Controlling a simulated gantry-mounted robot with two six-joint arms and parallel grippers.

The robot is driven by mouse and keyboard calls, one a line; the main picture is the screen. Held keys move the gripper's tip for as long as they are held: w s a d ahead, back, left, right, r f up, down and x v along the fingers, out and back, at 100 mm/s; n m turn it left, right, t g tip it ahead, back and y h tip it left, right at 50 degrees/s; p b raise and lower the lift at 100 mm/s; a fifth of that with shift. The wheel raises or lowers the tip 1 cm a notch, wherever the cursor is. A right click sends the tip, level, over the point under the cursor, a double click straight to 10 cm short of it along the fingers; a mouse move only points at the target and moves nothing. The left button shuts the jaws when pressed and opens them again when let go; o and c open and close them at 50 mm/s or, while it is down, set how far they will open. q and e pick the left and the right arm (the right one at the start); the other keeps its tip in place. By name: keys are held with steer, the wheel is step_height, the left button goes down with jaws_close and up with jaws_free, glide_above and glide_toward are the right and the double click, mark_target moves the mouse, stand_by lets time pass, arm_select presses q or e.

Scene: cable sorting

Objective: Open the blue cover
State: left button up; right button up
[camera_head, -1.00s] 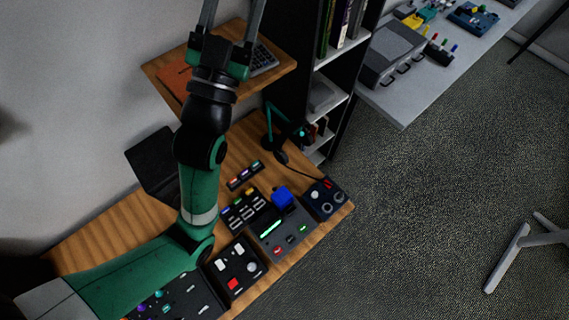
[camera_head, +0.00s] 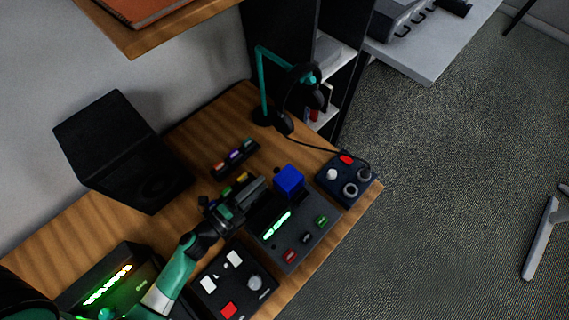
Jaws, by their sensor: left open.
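The blue cover (camera_head: 289,181) is a small blue box at the back of a dark control panel (camera_head: 312,238) on the wooden desk. It looks closed, and what is under it is hidden. The panel also has a lit green bar and red, dark and green buttons. My left gripper (camera_head: 259,186) is open just left of the blue cover, its fingers pointing toward it. A small gap seems to lie between fingertips and cover; I cannot tell whether they touch. My right gripper is not in view.
A panel with a red button (camera_head: 228,310) is in front of the gripper. A panel with round knobs (camera_head: 348,189) is right of the cover. A headset stand (camera_head: 262,90) and a black speaker (camera_head: 118,150) stand behind. The desk's right edge is close.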

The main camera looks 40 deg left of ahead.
arm_select(q)
steer(key=w+b, duration=0.1)
steer(key=w, duration=0.9)
steer(key=shift+w+b, duration=0.35)
steer(key=shift+w, duration=0.05)
jaws_close()
steer(key=shift+r, duration=0.1)
stand_by(0.6)
